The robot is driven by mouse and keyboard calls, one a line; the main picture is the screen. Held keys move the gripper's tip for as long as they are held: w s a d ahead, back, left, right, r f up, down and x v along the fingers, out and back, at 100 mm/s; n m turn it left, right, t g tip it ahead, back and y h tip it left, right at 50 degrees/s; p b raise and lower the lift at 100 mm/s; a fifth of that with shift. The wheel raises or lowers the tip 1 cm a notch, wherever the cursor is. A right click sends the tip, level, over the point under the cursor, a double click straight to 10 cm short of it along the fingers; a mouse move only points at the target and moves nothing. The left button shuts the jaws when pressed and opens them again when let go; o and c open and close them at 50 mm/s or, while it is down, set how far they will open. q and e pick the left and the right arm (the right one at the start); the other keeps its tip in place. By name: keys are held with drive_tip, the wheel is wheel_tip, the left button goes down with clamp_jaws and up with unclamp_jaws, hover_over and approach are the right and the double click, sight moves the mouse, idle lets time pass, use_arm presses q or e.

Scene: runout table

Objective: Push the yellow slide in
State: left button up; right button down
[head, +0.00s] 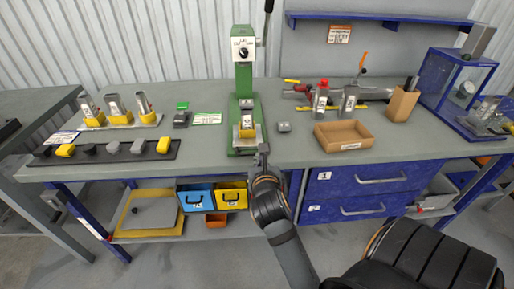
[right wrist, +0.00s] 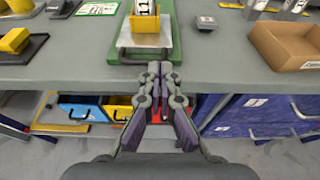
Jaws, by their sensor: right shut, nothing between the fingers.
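The yellow slide (head: 247,133) sits in the base of the green press (head: 244,80) at the middle of the table, with a grey piece carrying a white number label on it. The slide also shows at the top of the right wrist view (right wrist: 145,24), on a pale plate (right wrist: 145,41) in the green base. My right gripper (head: 263,148) is shut and empty at the table's front edge, just in front of the press base and slightly right of the slide. In the right wrist view its fingertips (right wrist: 160,66) are together, apart from the slide. My left gripper is not in view.
A cardboard tray (head: 343,136) and a small grey block (head: 284,127) lie right of the press. A black strip with grey and yellow blocks (head: 105,149) lies left. Blue drawers (head: 358,180) and bins (head: 196,196) are below the tabletop (head: 210,145).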

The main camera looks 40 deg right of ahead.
sight(256, 135)
drive_tip(key=x, duration=0.9)
drive_tip(key=r+x, duration=0.1)
drive_tip(key=x, duration=0.4)
drive_tip(key=shift+w+p, duration=0.3)
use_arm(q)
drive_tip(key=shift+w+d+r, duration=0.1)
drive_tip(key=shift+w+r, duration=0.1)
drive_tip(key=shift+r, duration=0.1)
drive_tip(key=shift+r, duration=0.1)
